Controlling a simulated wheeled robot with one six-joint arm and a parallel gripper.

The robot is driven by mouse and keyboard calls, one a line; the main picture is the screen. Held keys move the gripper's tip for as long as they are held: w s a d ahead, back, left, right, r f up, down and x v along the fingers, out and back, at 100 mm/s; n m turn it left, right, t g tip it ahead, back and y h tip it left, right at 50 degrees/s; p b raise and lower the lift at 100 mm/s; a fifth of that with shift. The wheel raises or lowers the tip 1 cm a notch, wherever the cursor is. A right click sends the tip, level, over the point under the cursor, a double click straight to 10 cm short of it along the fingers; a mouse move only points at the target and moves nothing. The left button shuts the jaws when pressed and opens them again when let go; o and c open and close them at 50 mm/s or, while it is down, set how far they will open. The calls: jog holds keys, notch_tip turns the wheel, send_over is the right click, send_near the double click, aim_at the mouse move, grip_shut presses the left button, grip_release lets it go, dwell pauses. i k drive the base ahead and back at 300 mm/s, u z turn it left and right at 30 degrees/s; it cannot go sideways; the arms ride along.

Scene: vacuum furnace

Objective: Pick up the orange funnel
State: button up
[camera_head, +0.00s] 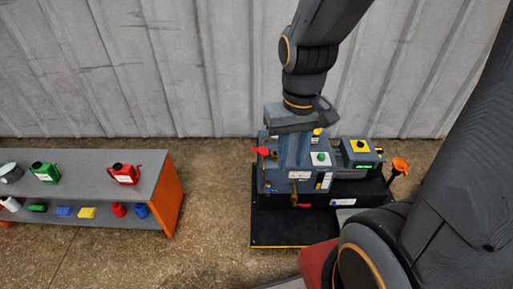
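The orange funnel (400,164) stands at the right end of the blue-grey machine, on a dark upright piece. Nothing touches it that I can see. My gripper (298,125) hangs over the left part of the machine, to the left of the funnel and apart from it. Its fingers blend with the machine's grey body, so I cannot tell whether they are open or shut. I see nothing held in it.
The machine (324,180) sits on a black base (275,228) with a yellow front edge. It carries a red part (261,151) and a yellow-topped box (361,147). A two-level shelf (85,187) with cans and bottles stands left. Concrete floor between is clear.

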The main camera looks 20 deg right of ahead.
aim_at(400, 165)
jog(key=z, duration=1.75)
